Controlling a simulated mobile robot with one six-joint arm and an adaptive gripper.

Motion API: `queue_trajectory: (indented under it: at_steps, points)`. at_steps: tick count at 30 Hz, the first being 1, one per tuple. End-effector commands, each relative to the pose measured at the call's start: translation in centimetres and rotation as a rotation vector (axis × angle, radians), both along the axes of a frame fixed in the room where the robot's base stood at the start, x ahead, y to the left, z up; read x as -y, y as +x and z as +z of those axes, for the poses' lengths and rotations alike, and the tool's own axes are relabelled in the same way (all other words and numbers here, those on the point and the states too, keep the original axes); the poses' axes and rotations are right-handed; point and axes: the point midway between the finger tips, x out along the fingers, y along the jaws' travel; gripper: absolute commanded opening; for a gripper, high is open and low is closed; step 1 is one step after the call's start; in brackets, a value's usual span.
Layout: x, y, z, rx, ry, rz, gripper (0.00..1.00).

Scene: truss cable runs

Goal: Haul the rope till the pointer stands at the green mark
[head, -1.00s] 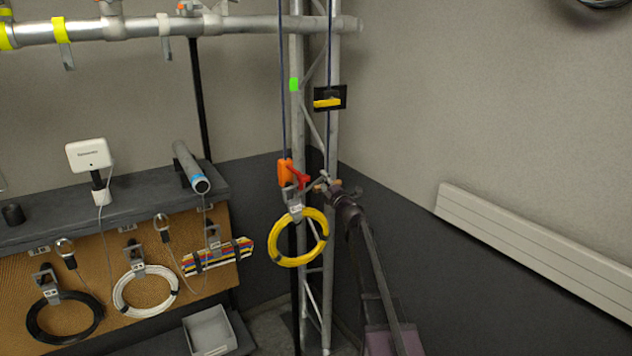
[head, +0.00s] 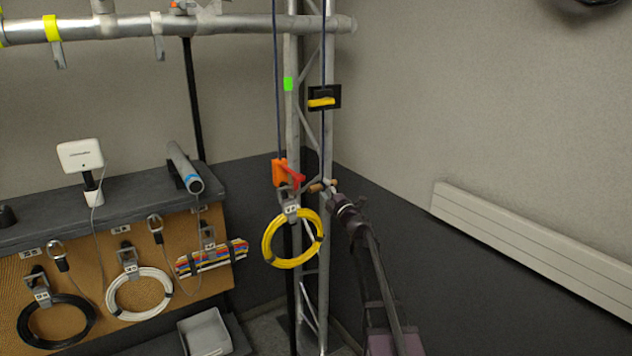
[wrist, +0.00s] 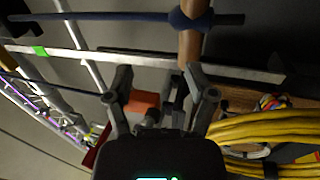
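The blue rope hangs in two runs by the lattice truss, a left run (head: 277,90) and a right run (head: 323,150). A wooden toggle (head: 322,187) is tied on the right run; in the wrist view the toggle (wrist: 191,42) has the rope knotted round it. The yellow pointer (head: 322,102) on a black plate stands a little lower than the green mark (head: 288,84) on the truss. An orange cleat (head: 279,172) with a red lever (head: 294,177) sits left of the toggle. My gripper (wrist: 158,80) is open; the toggle is just beyond its right fingertip, not between the fingers.
A yellow cable coil (head: 292,240) hangs below the cleat, close to my gripper. At left stands a bench (head: 120,205) with coils on its front panel. A pale wall duct (head: 530,240) runs at right. A horizontal pipe (head: 230,24) crosses above.

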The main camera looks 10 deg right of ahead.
Motion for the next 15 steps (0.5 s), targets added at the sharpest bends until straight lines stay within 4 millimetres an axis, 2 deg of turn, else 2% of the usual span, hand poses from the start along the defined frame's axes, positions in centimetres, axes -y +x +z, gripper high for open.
queue_trajectory:
  at_steps: [15]
  points:
    - [0.7, -2.5, -0.7, 0.000, 0.000, 0.000, 0.70]
